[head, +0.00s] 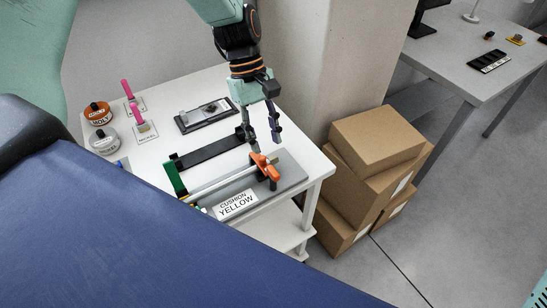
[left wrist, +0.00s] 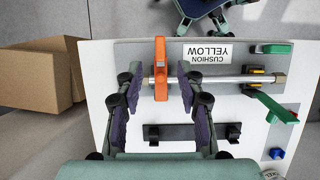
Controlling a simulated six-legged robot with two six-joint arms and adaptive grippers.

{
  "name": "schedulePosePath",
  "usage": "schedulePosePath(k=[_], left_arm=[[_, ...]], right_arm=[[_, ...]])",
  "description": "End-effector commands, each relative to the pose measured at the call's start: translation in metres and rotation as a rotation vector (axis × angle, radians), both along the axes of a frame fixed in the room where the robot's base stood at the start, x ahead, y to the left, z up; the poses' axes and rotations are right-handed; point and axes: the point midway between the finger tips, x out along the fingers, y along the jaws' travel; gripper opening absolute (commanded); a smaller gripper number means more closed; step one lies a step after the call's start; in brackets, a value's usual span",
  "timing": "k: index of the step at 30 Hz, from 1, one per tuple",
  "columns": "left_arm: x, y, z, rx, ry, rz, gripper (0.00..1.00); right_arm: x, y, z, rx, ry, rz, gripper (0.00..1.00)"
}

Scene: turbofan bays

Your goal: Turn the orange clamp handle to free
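The orange clamp handle (head: 265,166) sits on a pale rod (head: 218,180) at the right end of a grey plate (head: 290,172). A white label (head: 236,204) on it reads CUSHION YELLOW. My left gripper (head: 264,146) is open and empty, pointing down just above the handle. In the left wrist view the orange handle (left wrist: 160,70) shows between the two fingertips (left wrist: 159,78), with a gap on each side. I cannot tell whether the fingertips reach down to its level.
The white table (head: 160,160) also holds a dark bracket (head: 208,150), a green part (head: 172,178), a dark tray (head: 206,115), two jars and pink-handled tools. Cardboard boxes (head: 375,150) and a pillar (head: 325,70) stand close on the right.

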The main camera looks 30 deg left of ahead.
Motion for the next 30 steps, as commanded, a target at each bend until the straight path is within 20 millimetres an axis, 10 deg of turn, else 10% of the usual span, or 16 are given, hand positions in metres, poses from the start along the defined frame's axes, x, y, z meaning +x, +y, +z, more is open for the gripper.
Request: schedulePosePath(k=[15,30], left_arm=[[-0.017,-0.021,-0.064,0.001,0.002,0.0,0.38],[-0.014,-0.023,-0.07,0.001,-0.001,0.0,0.28]], right_arm=[[0.0,0.0,-0.006,0.0,0.0,0.0,0.4],[0.0,0.0,-0.006,0.0,0.0,0.0,0.4]])
